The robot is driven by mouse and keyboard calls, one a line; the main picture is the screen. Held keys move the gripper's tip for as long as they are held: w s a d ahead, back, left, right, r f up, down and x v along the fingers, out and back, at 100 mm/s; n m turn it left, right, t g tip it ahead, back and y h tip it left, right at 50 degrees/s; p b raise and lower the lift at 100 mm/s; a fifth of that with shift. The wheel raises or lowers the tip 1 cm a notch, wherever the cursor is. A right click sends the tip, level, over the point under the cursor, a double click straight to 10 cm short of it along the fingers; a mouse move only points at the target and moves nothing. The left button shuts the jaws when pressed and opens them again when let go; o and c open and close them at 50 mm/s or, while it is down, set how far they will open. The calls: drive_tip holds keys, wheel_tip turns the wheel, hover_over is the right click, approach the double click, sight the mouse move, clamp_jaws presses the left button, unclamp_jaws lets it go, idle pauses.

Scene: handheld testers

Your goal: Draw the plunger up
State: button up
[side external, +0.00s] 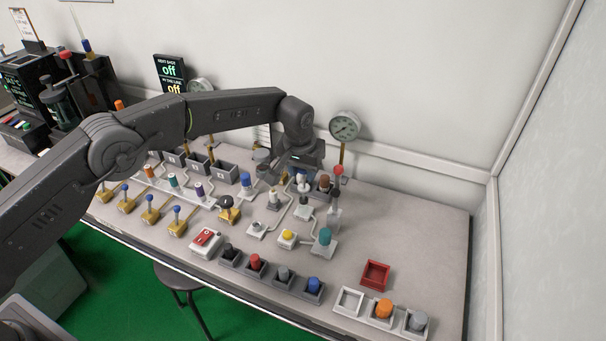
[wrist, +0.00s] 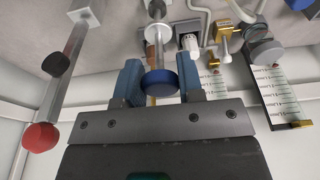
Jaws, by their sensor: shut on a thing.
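The plunger shows in the wrist view as a round blue knob (wrist: 160,82) on a pale rod with a white collar. My gripper (wrist: 160,74) has its two blue fingers on either side of the knob and is shut on it. In the side external view my gripper (side external: 301,174) points down over the back right part of the bench. There the gripper mostly hides the knob, and a small white body shows just below. I cannot tell how far the plunger is drawn up.
A red-ball lever (side external: 338,170) stands close on the right; its red ball is also in the wrist view (wrist: 41,137). A gauge (side external: 345,126) stands behind. Several knobs and pipes crowd the bench in front. A red tray (side external: 375,275) lies front right.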

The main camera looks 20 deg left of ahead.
drive_tip(key=shift+r, duration=1.55)
drive_tip(key=o, duration=1.6)
drive_tip(key=shift+f, duration=0.1)
drive_tip(key=shift+r, duration=3.05)
